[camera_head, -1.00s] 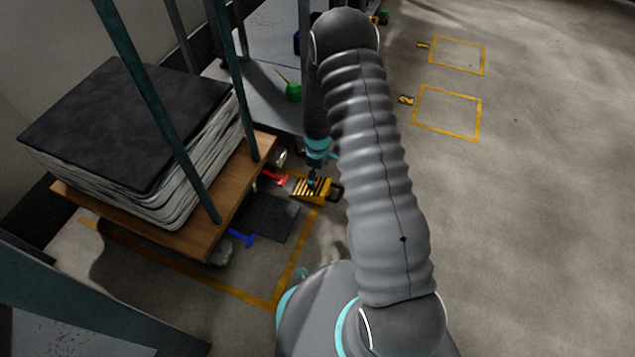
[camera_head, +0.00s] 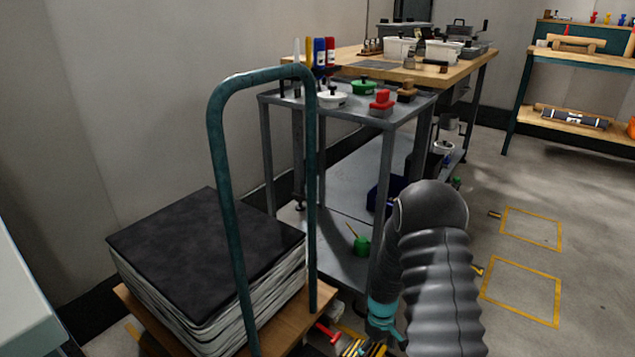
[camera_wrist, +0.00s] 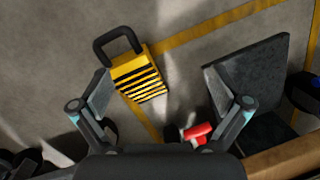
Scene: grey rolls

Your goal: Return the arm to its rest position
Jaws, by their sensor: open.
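My arm (camera_head: 436,270), in a grey ribbed sleeve, reaches forward and down at the lower right of the head view. In the wrist view my gripper (camera_wrist: 165,115) is open with nothing between its fingers. A yellow and black striped block with a black handle (camera_wrist: 138,78) lies on the floor just beyond the fingers, apart from them. A red object (camera_wrist: 197,132) lies near the right finger. In the head view, the fingertips are hidden at the lower edge.
A trolley with a teal handle (camera_head: 216,130) carries a stack with a black top (camera_head: 205,255) close to my arm's left. A grey cart (camera_head: 345,112) stands ahead. Yellow floor squares (camera_head: 522,290) mark open floor at the right. A dark panel (camera_wrist: 255,75) stands beside the gripper.

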